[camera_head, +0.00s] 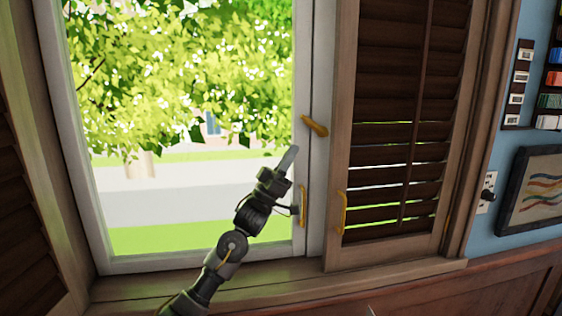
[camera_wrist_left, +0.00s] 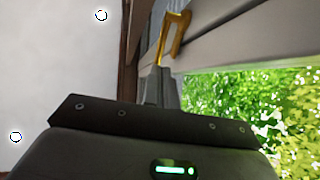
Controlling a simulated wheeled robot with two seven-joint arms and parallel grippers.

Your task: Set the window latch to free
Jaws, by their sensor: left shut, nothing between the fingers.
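The window latch (camera_head: 314,126) is a yellow lever on the white upright of the window frame. It slants down to the right in the head view. My left gripper (camera_head: 291,155) is shut and empty, a little below and left of the latch, with a visible gap between them in the picture. In the left wrist view the closed fingers (camera_wrist_left: 161,88) point towards a yellow bracket-shaped fitting (camera_wrist_left: 175,35) on a pale frame. I cannot tell whether that fitting is the latch or a pull handle. My right gripper is not clearly seen.
A yellow pull handle (camera_head: 302,206) is on the window frame below the latch, beside my left wrist. Another yellow handle (camera_head: 341,212) is on the brown louvred shutter (camera_head: 385,170) at right. A wooden sill (camera_head: 250,280) runs below.

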